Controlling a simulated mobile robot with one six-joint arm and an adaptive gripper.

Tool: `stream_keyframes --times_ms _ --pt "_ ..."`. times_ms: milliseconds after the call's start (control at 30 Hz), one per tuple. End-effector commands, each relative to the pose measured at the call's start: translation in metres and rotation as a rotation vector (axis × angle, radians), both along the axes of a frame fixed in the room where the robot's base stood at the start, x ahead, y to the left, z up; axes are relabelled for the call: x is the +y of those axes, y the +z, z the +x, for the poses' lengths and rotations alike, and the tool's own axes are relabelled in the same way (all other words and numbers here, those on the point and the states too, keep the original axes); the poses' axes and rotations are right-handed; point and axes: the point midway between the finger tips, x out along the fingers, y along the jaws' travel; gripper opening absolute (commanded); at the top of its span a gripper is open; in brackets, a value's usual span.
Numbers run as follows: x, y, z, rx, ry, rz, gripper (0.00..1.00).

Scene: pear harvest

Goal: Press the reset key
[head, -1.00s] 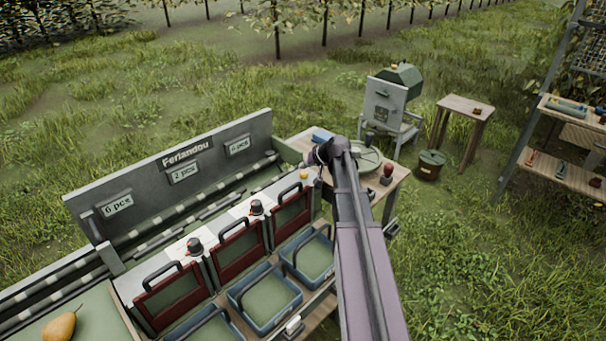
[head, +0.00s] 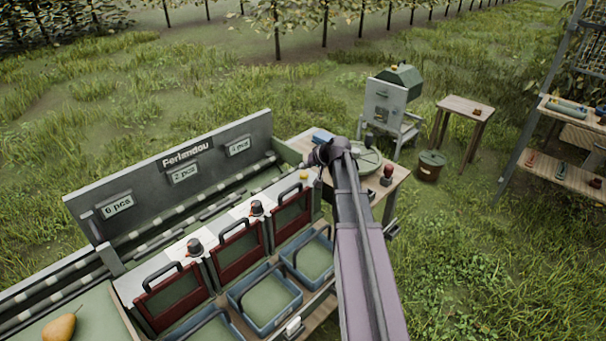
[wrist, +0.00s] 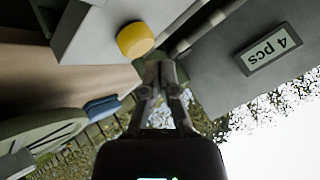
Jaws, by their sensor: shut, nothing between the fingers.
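A round yellow key (head: 304,175) sits on the white top at the right end of the sorting bench. No lettering is readable on it. In the wrist view the yellow key (wrist: 135,40) is large, up and left of my fingertips. My gripper (wrist: 160,68) is shut and empty, with its tips close to the key; I see no clear contact. In the head view my gripper (head: 318,157) is beside the key, its fingers mostly hidden by my wrist.
The upright back panel (head: 85,205) carries count labels; the right one (wrist: 269,49) reads 4 pcs. Dark knobs (head: 256,207), handled red-framed gates (head: 238,252) and blue trays (head: 265,322) line the bench. A small table (head: 400,172) with a red-topped item (head: 388,171) stands right of it.

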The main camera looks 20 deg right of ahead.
Motion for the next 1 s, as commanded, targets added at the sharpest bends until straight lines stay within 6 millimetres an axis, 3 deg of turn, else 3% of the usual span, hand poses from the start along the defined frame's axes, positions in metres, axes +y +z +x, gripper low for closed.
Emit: stream_keyframes --times_ms 1000 --pt "0.0004 -0.0089 0.0010 0.000 0.000 0.000 0.00"
